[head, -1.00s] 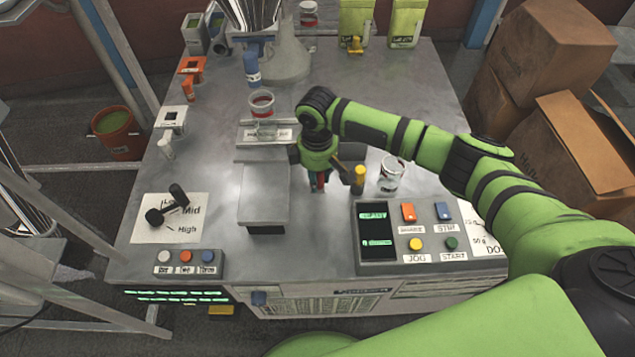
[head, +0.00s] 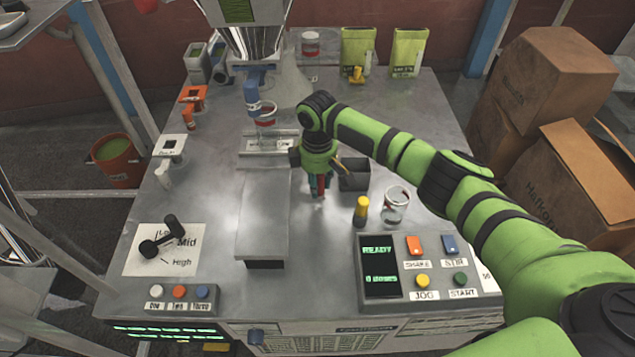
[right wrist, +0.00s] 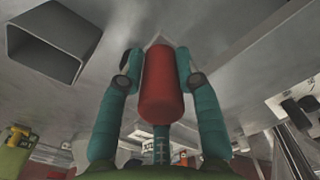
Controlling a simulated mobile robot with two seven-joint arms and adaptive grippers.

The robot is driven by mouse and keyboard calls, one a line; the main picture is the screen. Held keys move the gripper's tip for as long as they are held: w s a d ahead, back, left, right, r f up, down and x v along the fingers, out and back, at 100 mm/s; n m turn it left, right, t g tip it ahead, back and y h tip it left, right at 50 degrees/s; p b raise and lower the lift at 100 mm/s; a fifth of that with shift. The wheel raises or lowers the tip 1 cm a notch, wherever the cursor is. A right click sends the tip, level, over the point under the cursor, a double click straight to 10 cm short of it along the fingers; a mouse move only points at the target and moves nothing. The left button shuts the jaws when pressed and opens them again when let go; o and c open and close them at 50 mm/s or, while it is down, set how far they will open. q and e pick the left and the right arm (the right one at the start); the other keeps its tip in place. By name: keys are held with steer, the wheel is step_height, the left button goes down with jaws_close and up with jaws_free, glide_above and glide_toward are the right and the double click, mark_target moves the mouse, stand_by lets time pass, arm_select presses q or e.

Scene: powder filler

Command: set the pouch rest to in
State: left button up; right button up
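I take the flat grey slab (head: 264,212), left of my right gripper in the head view, to be the pouch rest, but I cannot read a label on it. My right gripper (head: 319,188) points down beside the slab's right edge. In the right wrist view a red cylindrical handle (right wrist: 159,85) stands between the teal fingers (right wrist: 160,72), which close on it from both sides. The handle's joint to the slab is hidden. My left gripper is not in view.
A dark open box (head: 354,176) is just right of the gripper; it also shows in the right wrist view (right wrist: 50,42). A yellow-topped bottle (head: 361,210) and a clear jar (head: 396,206) stand in front of the box. The control panel (head: 428,268) is at the front right.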

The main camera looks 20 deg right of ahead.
steer(key=shift+o, duration=1.1)
steer(key=shift+w+d, duration=0.15)
steer(key=shift+r, duration=0.1)
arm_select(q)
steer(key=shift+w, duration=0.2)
arm_select(e)
step_height(320, 180, up, 12)
steer(key=shift+f, duration=0.1)
